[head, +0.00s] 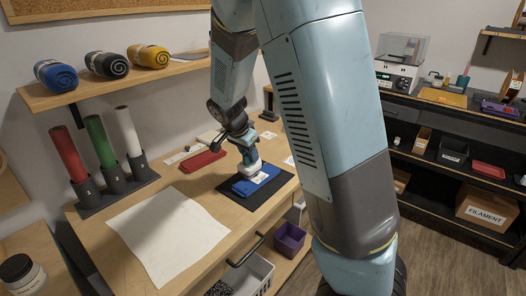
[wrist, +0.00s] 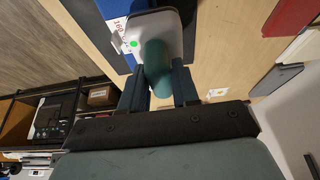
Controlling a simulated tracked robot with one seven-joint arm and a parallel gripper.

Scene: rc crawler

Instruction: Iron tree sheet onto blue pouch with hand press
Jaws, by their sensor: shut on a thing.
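My gripper (head: 241,132) is shut on the teal handle of the hand press (head: 249,158), seen between my two fingers in the wrist view. The press (wrist: 178,32) has a pale base and a small lit green dot. It stands over the blue pouch (head: 266,180), which lies on a dark mat (head: 262,197) on the wooden bench. I cannot tell if its base touches the pouch. The pouch (wrist: 110,8) shows beside the base in the wrist view, with a white patch marked with digits. The tree sheet cannot be made out; the press may cover it.
A red pouch (head: 203,161) lies behind the mat. A large white sheet (head: 170,236) covers the bench front. Red, green and white rolls stand in a dark holder (head: 118,189) at left. A purple bin (head: 289,240) sits below the bench's right edge.

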